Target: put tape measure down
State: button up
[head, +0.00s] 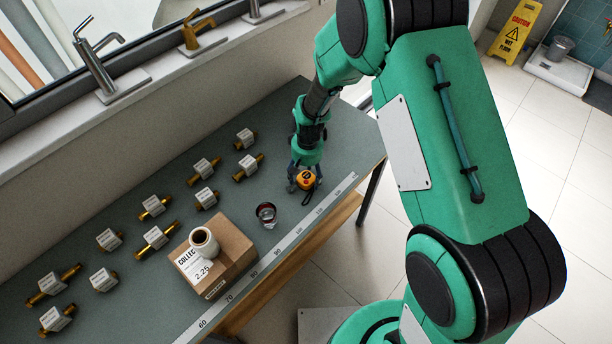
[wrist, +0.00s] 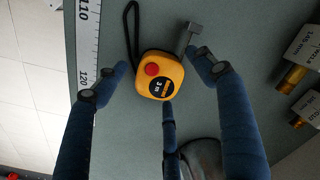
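The tape measure (head: 306,180) is orange-yellow with a red button and a black strap. It appears to rest on the grey-green bench (head: 140,180) near the ruler strip. It also shows in the wrist view (wrist: 160,76), with its metal end tab pointing up and right. My gripper (head: 300,183) is right at the tape measure, low over the bench. In the wrist view my gripper's blue fingers (wrist: 162,72) are spread around it. Gaps show between the side fingers and the yellow case, so the gripper looks open. The underside of the tape measure is hidden.
A cardboard box (head: 232,250) with a label roll (head: 203,242) on top stands left of my gripper. Several tagged brass fittings (head: 155,236) spread toward the wall. The ruler strip (head: 262,267) runs along the front edge.

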aim_at(307, 177)
jog(key=shift+r, duration=0.2)
notch_tip(307, 177, up, 12)
jog(key=p, duration=0.1)
jog(key=shift+d, duration=0.15)
dwell(0.4)
dwell(0.6)
